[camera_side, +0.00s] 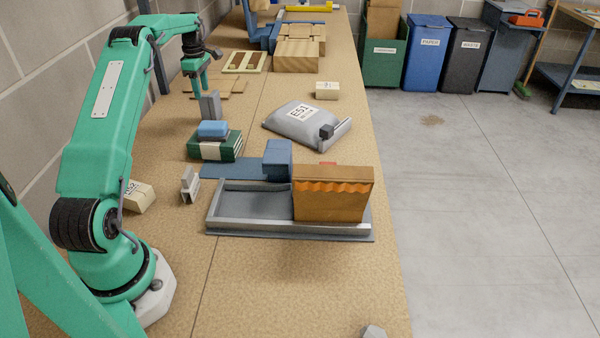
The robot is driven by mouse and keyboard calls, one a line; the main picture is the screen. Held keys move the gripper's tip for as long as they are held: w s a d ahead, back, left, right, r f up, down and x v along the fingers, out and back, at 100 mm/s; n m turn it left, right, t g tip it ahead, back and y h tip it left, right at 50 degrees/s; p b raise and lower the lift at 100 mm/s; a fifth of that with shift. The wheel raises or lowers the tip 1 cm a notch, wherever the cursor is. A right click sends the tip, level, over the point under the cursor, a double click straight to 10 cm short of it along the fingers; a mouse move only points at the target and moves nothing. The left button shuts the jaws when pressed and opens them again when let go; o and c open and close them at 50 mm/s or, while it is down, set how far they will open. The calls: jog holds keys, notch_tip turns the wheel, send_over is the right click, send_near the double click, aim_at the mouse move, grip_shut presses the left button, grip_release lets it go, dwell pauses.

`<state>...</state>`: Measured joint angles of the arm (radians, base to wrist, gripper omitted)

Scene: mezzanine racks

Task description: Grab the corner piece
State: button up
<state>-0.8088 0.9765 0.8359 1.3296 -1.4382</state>
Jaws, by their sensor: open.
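My gripper (196,82) is at the upper left, pointing down above the table, with its jaws open. An upright grey block (210,105) stands just below and beside its fingers; whether they touch is too small to tell. I cannot tell for certain which thing is the corner piece. A small light-grey angled piece (190,186) stands on the table left of the metal tray, well in front of my gripper. A small dark block (326,131) with a metal strip (337,138) sits at the grey bag's right edge. Another grey piece (373,331) is partly cut off at the bottom.
A metal-rimmed tray (232,229) holds an orange-brown box (331,195). Behind are blue blocks (277,158), a green stack (215,147), a labelled grey bag (288,118) and wooden boxes (297,58). The table front is mostly clear. Bins (425,52) stand beyond the table.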

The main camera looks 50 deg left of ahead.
aim_at(205, 107)
jog(key=shift+f, duration=1.25)
jog(key=shift+f, duration=0.1)
jog(key=shift+f, duration=2.5)
jog(key=shift+c, duration=0.2)
grip_shut()
